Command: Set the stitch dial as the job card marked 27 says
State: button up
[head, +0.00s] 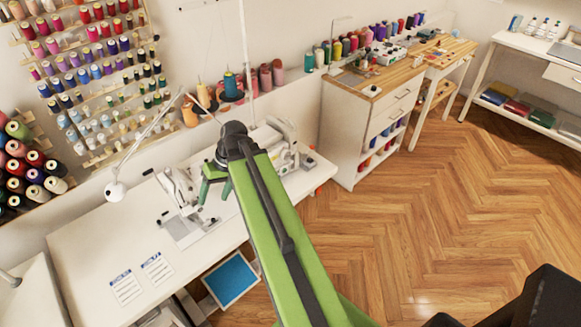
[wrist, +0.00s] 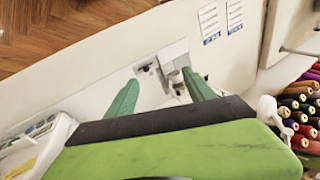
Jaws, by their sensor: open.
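Two white job cards with blue headers, (head: 125,287) and (head: 157,268), lie side by side on the white sewing table. They also show at the top of the wrist view, (wrist: 209,23) and (wrist: 234,15). Their print is too small to read, so I cannot tell which is marked 27. A white sewing machine (head: 178,188) stands on the table behind the cards; its top shows in the wrist view (wrist: 173,57). I cannot make out the stitch dial. My gripper (head: 214,192) is open and empty, its green fingers (wrist: 160,78) pointing toward the machine, apparently above it.
A second white machine (head: 284,135) stands farther right on the table (head: 85,245), partly behind my arm. A white lamp (head: 116,190) leans over the left side. Thread spools (head: 80,70) fill the wall rack. The table around the cards is clear.

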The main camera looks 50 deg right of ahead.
jog(key=s+d+f+m+t+y+b, duration=0.1)
jog(key=s+d+t+b, duration=0.2)
jog(key=d, duration=0.6)
jog(key=s+d+f+m+t+y+b, duration=0.1)
jog(key=s+d+f+t+b, duration=0.2)
jog(key=d, duration=0.7)
jog(key=m+t+h+b, duration=0.3)
jog(key=t+b, duration=0.3)
jog(key=t, duration=0.1)
send_near(288, 155)
jog(key=shift+g, duration=0.3)
jog(key=b+x, duration=0.5)
jog(key=x, duration=0.3)
jog(key=shift+w+r, duration=0.15)
jog(key=shift+c, duration=0.2)
